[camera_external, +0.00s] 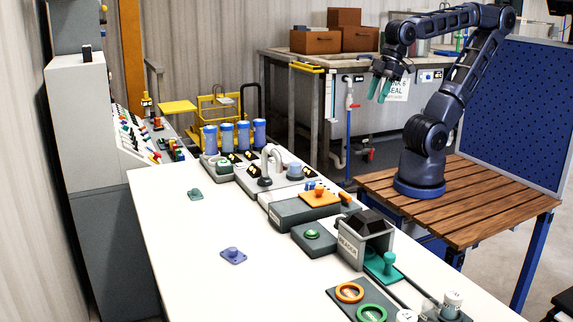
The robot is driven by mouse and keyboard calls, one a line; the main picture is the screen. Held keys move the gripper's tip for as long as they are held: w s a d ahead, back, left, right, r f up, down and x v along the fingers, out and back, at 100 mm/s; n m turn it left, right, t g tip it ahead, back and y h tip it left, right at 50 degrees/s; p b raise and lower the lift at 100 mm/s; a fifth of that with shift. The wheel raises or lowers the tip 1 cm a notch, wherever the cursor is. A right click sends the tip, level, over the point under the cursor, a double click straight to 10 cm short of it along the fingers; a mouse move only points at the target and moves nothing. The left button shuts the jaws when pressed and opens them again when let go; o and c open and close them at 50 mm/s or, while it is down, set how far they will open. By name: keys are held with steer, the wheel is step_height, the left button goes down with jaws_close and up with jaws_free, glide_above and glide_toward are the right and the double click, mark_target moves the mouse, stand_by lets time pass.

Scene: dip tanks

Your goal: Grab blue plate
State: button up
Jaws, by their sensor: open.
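A small blue plate (233,256) with a raised round knob lies flat on the white table (170,240), left of the row of devices. My gripper (380,89) is raised in the air at the upper right, well away from the blue plate. Its two teal fingers point down and are apart, with nothing between them. My arm stands on a wooden slatted table to the right.
A green plate (195,194) with a knob lies further back on the white table. Grey device boxes, an orange plate (319,198), a grey housing (365,240), rings and several blue cylinders line its right side.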

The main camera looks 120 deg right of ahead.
steer(key=shift+o, duration=0.6)
steer(key=n+g, duration=0.5)
steer(key=n, duration=1.4)
glide_above(233, 249)
step_height(233, 249, down, 21)
steer(key=shift+f, duration=5.7)
steer(key=shift+c, duration=0.2)
